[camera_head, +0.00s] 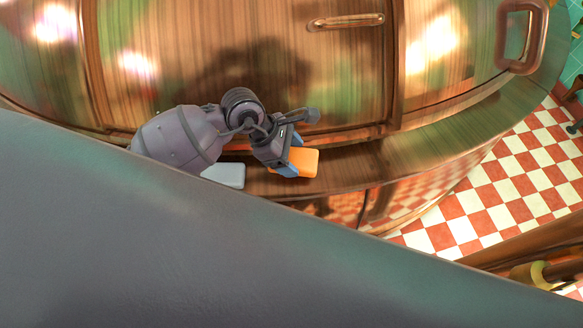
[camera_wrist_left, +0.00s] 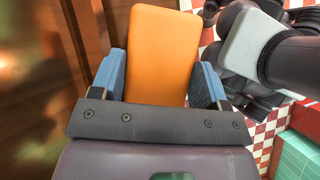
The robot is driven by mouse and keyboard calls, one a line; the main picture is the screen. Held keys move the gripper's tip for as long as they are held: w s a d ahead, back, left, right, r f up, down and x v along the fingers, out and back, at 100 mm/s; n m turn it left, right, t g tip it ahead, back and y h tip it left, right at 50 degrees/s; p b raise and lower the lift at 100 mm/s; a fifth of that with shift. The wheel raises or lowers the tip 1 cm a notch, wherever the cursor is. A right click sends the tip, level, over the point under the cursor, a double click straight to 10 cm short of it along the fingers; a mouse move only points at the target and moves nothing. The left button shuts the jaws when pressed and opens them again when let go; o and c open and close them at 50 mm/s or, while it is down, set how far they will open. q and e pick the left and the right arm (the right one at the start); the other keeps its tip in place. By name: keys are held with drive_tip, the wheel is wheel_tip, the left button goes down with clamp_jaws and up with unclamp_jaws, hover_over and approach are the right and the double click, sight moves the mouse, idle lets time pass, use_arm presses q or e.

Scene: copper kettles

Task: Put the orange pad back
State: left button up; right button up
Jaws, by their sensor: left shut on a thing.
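The orange pad (camera_head: 304,163) is a flat block with rounded corners. In the head view it shows at the front of the copper vessel, over a narrow wooden ledge (camera_head: 345,163). My left gripper (camera_head: 291,165) is shut on the pad, with its blue fingers on either side of it. In the left wrist view the orange pad (camera_wrist_left: 160,55) stands out between the two blue fingertips of my left gripper (camera_wrist_left: 163,82). Whether the pad touches the ledge cannot be told. My right gripper does not show in either view.
A light grey pad (camera_head: 224,175) shows left of the orange one in the head view. A curved copper vessel with a handle (camera_head: 346,21) stands behind. A red and white checkered floor (camera_head: 490,195) lies at the right. My own large grey body part covers the lower left.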

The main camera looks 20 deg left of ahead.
use_arm(q)
drive_tip(key=shift+f+b, duration=0.4)
drive_tip(key=shift+f, duration=3)
drive_tip(key=shift+f, duration=0.1)
drive_tip(key=o, duration=0.8)
drive_tip(key=shift+r, duration=0.25)
drive_tip(key=p+v, duration=0.1)
drive_tip(key=v, duration=1)
drive_tip(key=shift+s+a+r, duration=0.1)
drive_tip(key=shift+a+r, duration=0.15)
drive_tip(key=shift+a, duration=0.1)
